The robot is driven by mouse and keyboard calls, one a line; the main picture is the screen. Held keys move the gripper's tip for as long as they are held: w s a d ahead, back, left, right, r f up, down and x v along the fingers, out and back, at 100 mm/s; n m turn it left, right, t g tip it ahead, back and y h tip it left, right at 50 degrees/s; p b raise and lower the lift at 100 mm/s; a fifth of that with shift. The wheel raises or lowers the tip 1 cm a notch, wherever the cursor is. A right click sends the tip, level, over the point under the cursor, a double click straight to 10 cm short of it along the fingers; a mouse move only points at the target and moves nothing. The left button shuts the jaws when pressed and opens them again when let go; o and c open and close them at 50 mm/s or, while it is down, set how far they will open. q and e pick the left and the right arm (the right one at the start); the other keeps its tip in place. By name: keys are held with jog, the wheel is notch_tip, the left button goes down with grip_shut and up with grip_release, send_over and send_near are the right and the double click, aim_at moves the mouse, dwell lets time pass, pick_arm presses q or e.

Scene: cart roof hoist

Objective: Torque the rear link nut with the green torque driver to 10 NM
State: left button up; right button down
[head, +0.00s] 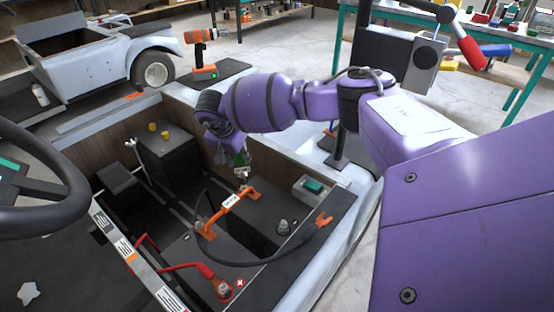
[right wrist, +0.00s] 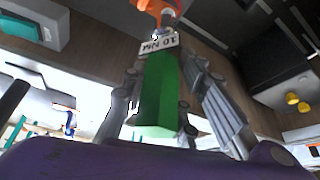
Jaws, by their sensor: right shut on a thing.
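The green torque driver shows in the right wrist view (right wrist: 160,90) with a white "10 NM" label at its far end; in the head view only a bit of it (head: 240,158) shows. My right gripper (head: 238,155) is shut on it, with a finger on each side of the green body in the right wrist view (right wrist: 165,105). The driver points down at the far end of the orange link (head: 232,202) in the compartment. That end also shows in the right wrist view (right wrist: 158,8). The nut there is hidden; I cannot tell whether the driver touches it. My left gripper is out of view.
A black cable with an orange fork end (head: 324,219) crosses the compartment's right side. A red cable (head: 190,266) lies at the front. A box with a green top (head: 313,187) sits on the right. The steering wheel (head: 75,195) is at left. An orange power tool (head: 200,38) stands behind.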

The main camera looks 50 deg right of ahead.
jog(key=shift+w+r+p, duration=0.1)
jog(key=shift+r+p, duration=0.85)
jog(key=shift+r, duration=0.7)
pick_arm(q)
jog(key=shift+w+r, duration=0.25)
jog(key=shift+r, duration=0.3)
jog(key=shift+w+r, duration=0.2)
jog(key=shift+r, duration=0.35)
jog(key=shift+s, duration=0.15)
pick_arm(e)
notch_tip(320, 180, down, 2)
jog(key=shift+n+b, duration=0.35)
jog(key=shift+n, duration=0.05)
jog(key=shift+f+n+t+b, duration=0.4)
jog(key=shift+f+n, duration=0.1)
jog(key=shift+f, duration=0.4)
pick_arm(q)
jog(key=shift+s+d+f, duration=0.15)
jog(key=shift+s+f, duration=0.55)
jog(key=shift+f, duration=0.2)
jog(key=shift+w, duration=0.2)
